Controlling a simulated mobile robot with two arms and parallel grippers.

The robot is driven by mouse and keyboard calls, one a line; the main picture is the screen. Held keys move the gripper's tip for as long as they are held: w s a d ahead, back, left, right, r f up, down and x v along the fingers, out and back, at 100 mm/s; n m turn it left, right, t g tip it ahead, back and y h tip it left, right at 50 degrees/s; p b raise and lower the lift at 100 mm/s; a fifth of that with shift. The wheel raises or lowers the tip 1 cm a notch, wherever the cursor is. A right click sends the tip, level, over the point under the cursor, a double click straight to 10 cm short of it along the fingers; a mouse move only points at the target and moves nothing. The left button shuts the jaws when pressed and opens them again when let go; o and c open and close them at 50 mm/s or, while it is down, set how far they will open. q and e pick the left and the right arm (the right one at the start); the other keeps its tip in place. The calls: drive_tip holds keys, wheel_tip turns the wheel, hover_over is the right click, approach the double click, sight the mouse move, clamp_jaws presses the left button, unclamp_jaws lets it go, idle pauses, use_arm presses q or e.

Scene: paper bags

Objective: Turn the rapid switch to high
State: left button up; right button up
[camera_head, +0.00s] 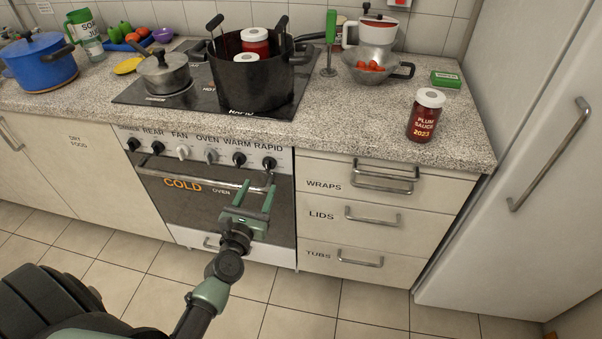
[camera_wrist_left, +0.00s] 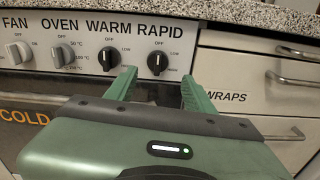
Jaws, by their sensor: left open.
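The rapid switch (camera_head: 269,163) is the rightmost black knob on the stove's front panel, below the label RAPID. In the left wrist view the rapid knob (camera_wrist_left: 157,63) has OFF printed above it and smaller marks to its right. Its pointer looks roughly upright, toward OFF, but is small. My left gripper (camera_head: 258,186) is open and empty in front of the oven, just below the knob in the head view. In the wrist view its fingers (camera_wrist_left: 157,80) stand left and right of the knob, apparently still short of it. My right gripper is not in view.
The warm knob (camera_wrist_left: 108,59) is close on the left. The oven handle (camera_head: 205,187) runs below the panel. Drawers with protruding handles (camera_head: 385,176) are on the right. A large black pot (camera_head: 250,85) with jars stands on the hob (camera_head: 140,98) above.

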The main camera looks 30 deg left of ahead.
sight(266, 165)
use_arm(q)
drive_tip(key=shift+n, duration=0.4)
drive_tip(key=x, duration=0.3)
drive_tip(key=r+x, duration=0.1)
drive_tip(key=x, duration=0.2)
drive_tip(key=shift+w+a+r+p, duration=0.2)
drive_tip(key=shift+w+a+p, duration=0.05)
drive_tip(key=shift+w+p, duration=0.1)
drive_tip(key=shift+w+a, duration=0.2)
drive_tip(key=shift+w, duration=0.4)
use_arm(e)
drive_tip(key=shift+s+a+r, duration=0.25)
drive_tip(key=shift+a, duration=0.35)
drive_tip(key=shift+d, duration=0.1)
use_arm(q)
clamp_jaws()
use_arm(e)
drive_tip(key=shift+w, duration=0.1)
